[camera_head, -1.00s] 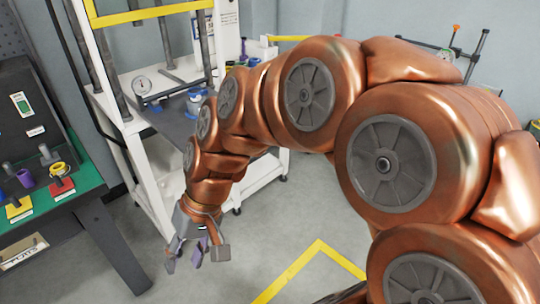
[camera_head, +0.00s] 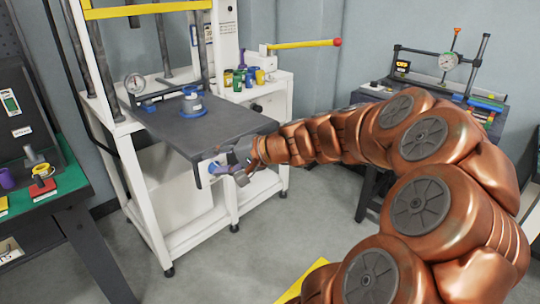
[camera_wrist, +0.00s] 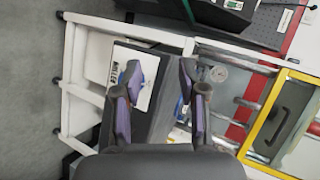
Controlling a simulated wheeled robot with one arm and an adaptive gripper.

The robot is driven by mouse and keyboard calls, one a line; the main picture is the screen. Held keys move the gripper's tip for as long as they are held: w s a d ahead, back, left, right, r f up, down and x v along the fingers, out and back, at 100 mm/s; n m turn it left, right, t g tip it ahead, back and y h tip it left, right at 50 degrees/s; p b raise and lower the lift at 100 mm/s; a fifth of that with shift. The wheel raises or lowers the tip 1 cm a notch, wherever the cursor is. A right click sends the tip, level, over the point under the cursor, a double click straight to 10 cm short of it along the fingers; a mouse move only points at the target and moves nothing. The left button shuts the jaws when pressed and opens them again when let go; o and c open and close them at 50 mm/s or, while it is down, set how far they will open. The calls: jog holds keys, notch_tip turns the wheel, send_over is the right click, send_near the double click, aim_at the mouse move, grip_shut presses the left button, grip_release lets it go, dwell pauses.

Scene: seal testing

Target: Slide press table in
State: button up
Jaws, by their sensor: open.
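The press table (camera_head: 225,122) is a dark grey slab that sticks out from the front of the white press frame (camera_head: 128,160). A fixture with a blue base (camera_head: 193,106) stands on it. A white label plate (camera_head: 203,176) shows at its front edge. My gripper (camera_head: 228,172) is at that front edge, next to the plate. In the wrist view my gripper (camera_wrist: 158,78) has its fingers spread apart, with the label plate (camera_wrist: 140,78) and dark table (camera_wrist: 163,118) beyond them. Whether the fingers touch the table cannot be told.
A dark bench with a green mat (camera_head: 75,180) stands on the left. A white cabinet (camera_head: 270,100) with several coloured cups and a yellow lever (camera_head: 305,44) stands behind right. Another instrument bench (camera_head: 480,105) is at far right. Grey floor (camera_head: 210,265) in front is open.

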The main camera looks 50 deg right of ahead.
jog(key=s+d+f+m+t+h+b, duration=0.2)
jog(key=d+m+h, duration=0.1)
jog(key=d, duration=0.7)
jog(key=s+d+f+m+t+h+b, duration=0.2)
jog(key=s+d+m+h+b, duration=0.15)
jog(key=d, duration=0.75)
jog(key=shift+y, duration=0.35)
jog(key=shift+r+x, duration=0.15)
jog(key=shift+x, duration=1.9)
jog(key=shift+r+x, duration=0.1)
jog(key=shift+x, duration=2)
jog(key=shift+a, duration=0.15)
jog(key=shift+c, duration=0.2)
grip_shut()
